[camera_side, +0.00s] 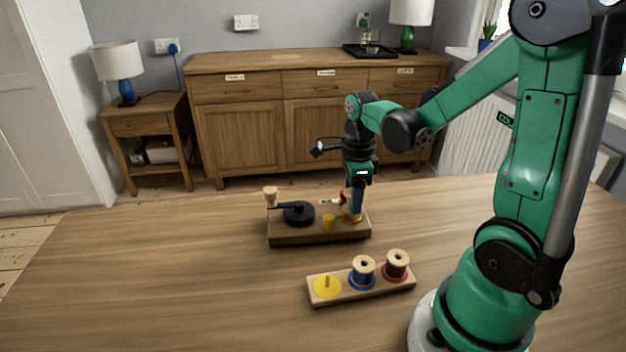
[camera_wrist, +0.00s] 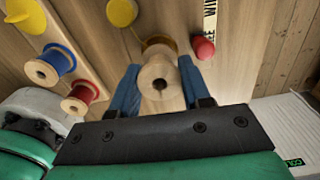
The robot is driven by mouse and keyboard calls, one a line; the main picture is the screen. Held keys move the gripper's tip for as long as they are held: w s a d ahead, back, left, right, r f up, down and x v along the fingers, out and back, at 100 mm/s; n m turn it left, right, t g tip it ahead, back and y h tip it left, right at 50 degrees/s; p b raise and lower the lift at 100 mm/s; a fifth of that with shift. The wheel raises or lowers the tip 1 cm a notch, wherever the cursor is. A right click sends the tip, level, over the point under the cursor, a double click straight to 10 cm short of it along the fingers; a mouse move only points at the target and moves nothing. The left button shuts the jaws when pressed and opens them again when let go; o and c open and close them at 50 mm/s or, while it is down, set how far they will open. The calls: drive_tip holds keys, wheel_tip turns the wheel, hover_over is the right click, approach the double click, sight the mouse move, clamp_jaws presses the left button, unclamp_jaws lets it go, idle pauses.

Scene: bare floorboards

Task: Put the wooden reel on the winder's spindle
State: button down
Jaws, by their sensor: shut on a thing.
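The winder (camera_side: 285,237) is a wooden base with a black disc and crank (camera_side: 298,213), a pale knob and a short yellow post (camera_side: 328,221). My gripper (camera_side: 353,206) points down over its right end, with blue fingers shut on the wooden reel (camera_side: 351,219). The reel is upright, its yellow lower rim close to the base.
A wooden rack (camera_side: 318,300) stands in front, with an empty yellow place (camera_side: 327,286), a blue reel (camera_side: 362,272) and a red reel (camera_side: 396,266). A red tip (camera_wrist: 203,47) is close to the held reel. The table's left side is clear.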

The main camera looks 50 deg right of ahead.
drive_tip(key=shift+f, duration=0.8)
drive_tip(key=shift+c, duration=1.6)
unclamp_jaws()
drive_tip(key=shift+r, duration=0.1)
drive_tip(key=shift+r, duration=3.45)
